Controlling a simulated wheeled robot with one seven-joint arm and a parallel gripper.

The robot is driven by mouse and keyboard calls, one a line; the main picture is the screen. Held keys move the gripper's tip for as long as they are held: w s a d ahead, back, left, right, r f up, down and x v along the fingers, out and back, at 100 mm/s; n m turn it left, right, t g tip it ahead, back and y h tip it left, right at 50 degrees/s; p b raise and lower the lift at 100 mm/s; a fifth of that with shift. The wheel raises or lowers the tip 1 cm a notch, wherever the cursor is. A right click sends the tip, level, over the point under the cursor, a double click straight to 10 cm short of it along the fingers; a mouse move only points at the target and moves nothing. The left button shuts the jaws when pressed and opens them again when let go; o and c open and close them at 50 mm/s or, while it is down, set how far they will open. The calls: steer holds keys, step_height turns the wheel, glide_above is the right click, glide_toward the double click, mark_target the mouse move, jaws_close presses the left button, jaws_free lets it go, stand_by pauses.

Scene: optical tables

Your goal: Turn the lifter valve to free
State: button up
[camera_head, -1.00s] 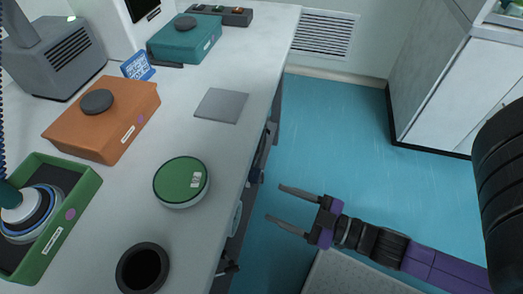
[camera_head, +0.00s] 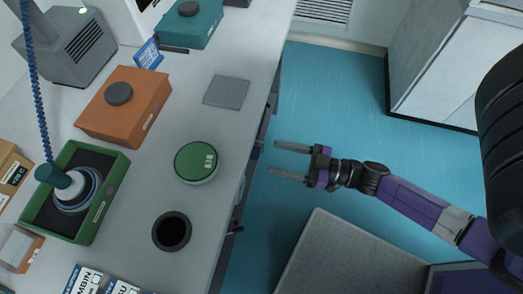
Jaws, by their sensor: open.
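A teal-handled tool (camera_head: 57,179) on a blue coiled hose (camera_head: 37,85) stands in a green open tray (camera_head: 111,189) at the left of the bench. Its round grey base with blue rings rests inside the tray. This may be the lifter. I cannot make out a valve or its setting. My gripper (camera_head: 274,158) is open and empty, its two grey fingers pointing left. It is right of the bench's edge in the picture, well apart from the tool.
The bench (camera_head: 225,130) bears a green round disc (camera_head: 197,162), a black cup (camera_head: 171,232), an orange box (camera_head: 140,100), a grey plate (camera_head: 226,92), a teal box (camera_head: 200,25) and a grey vented unit (camera_head: 75,45). Blue floor (camera_head: 340,110) is clear right of the bench.

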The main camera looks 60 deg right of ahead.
mark_target(256, 153)
steer(key=shift+p+x, duration=0.3)
steer(key=shift+x, duration=2.5)
jaws_close()
steer(key=shift+n, duration=0.4)
steer(key=n+b, duration=0.2)
steer(key=n, duration=0.6)
steer(key=n+b, duration=0.2)
steer(key=n, duration=0.7)
steer(key=shift+s+a+f, duration=0.1)
steer(key=shift+a+f, duration=0.1)
